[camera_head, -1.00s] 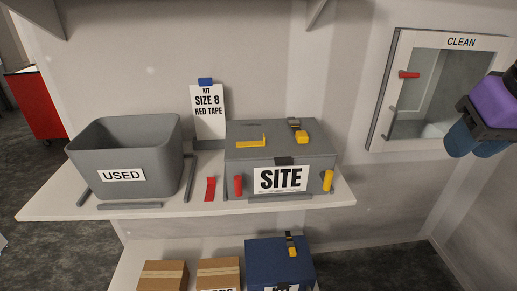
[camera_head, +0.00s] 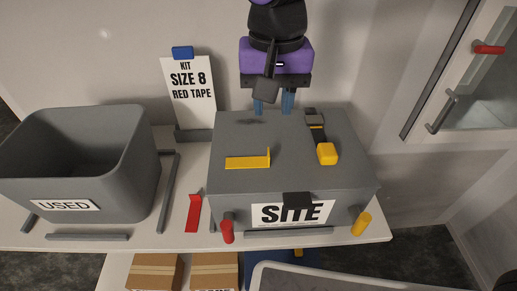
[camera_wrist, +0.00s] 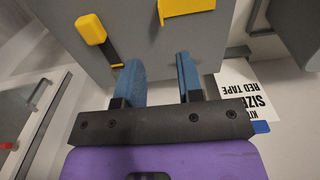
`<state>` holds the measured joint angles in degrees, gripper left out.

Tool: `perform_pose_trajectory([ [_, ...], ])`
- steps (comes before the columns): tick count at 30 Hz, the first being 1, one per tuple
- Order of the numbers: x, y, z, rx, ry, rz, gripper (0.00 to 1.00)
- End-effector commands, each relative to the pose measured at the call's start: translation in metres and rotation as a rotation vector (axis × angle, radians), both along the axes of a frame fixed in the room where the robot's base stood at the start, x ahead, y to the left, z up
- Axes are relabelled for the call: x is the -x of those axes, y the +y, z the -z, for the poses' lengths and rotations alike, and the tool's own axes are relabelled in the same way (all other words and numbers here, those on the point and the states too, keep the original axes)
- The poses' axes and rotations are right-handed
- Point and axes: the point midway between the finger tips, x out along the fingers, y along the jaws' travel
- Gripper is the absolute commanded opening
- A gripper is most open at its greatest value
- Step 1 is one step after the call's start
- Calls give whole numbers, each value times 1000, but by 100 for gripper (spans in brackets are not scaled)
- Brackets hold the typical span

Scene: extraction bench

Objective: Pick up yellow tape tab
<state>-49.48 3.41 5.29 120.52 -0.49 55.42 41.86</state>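The yellow tape tab (camera_head: 247,162) lies on the lid of the grey SITE box (camera_head: 225,178), with one end standing up. It also shows at the top edge of the wrist view (camera_wrist: 187,7), partly cut off. My gripper (camera_head: 273,108) is over the back edge of the box, pointing down, behind the tab and apart from it. In the wrist view my gripper (camera_wrist: 158,66) has its two blue fingers spread with nothing between them.
A yellow-ended black strap latch (camera_head: 327,153) sits right of the tab. A red tab (camera_head: 193,213) lies left of the box, by the grey USED bin (camera_head: 148,150). The kit sign (camera_head: 190,95) stands behind, left of my gripper. The cabinet (camera_head: 410,120) is at right.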

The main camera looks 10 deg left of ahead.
Motion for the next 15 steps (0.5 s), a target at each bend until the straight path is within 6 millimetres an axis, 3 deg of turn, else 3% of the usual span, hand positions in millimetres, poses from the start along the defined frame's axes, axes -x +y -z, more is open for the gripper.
perform_pose_trajectory([
  [4,5,10,9,9,9,-7,34],
  [15,5,9,57,10,9,-5,34],
])
